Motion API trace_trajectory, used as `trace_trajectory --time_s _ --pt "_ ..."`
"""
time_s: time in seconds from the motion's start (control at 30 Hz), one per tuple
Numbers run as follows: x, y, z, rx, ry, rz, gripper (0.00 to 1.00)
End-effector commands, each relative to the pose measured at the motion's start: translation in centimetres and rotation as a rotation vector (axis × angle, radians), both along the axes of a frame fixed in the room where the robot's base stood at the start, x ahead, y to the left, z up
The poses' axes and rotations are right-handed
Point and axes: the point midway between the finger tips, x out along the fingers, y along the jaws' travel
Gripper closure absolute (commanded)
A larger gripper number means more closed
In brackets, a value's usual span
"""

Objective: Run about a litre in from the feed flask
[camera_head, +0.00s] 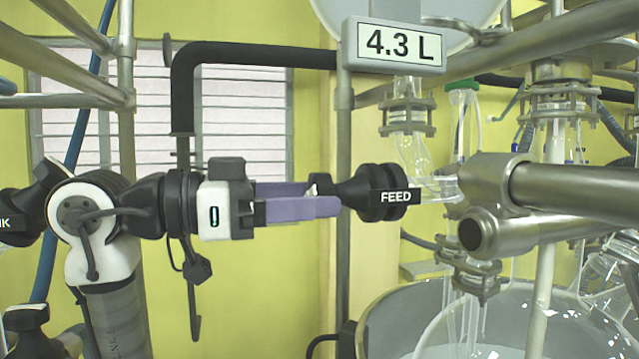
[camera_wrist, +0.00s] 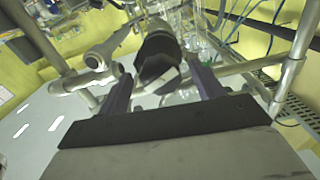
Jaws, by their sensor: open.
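The black feed valve knob (camera_head: 376,193), with a white-lettered FEED label, sits at the end of a glass valve in the middle of the head view. My gripper (camera_head: 326,198) is open just left of it, its purple fingers pointing at the knob. In the wrist view the knob (camera_wrist: 158,52) lies ahead, between my finger lines; I cannot tell whether the fingertips touch it. The readout (camera_head: 394,45) shows 4.3 L. It hangs in front of a rounded glass flask (camera_head: 440,8), cut off at the top. A glass tube (camera_head: 413,150) runs down from the flask to the valve.
Thick metal rails (camera_head: 570,190) cross at the right, close to the knob. A large glass vessel (camera_head: 480,325) stands below. A black bent pipe (camera_head: 250,55) and steel frame poles (camera_head: 345,150) stand behind my gripper. Open space lies below my gripper.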

Motion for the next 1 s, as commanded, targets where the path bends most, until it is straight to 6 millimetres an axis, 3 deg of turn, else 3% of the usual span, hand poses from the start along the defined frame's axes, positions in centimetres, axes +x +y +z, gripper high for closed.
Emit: trace_trajectory --time_s 0.2,0.5,0.83,1.0 --pt "0.6 -1.8 0.0 0.000 0.000 0.000 0.33" --pt "0.7 -2.0 0.0 0.000 0.000 0.000 0.33" --pt "0.7 -2.0 0.0 0.000 0.001 0.000 0.75" --pt "0.7 -2.0 0.0 0.001 -0.004 0.000 0.78"
